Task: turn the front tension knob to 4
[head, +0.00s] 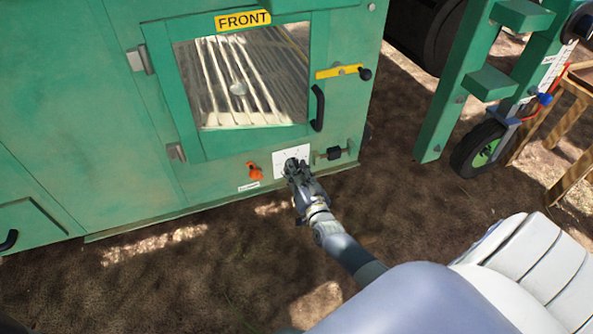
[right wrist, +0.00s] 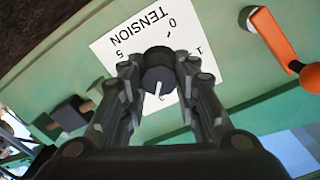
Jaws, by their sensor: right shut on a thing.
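The front tension knob (right wrist: 158,72) is a dark round knob on a white dial plate (right wrist: 112,42) marked TENSION, on the green machine's front panel. My right gripper (right wrist: 160,70) is shut on it, with one finger on each side. A white mark on the knob points toward the bottom of that view. In the head view the plate (head: 291,154) shows behind my right gripper (head: 291,168), which hides the knob. My left gripper is not in view.
An orange handle (head: 254,171) sits left of the plate, and a black knob (head: 334,153) sits close on its right. Above are a windowed door with a black handle (head: 318,108) and a yellow latch (head: 338,72). Bare ground lies in front.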

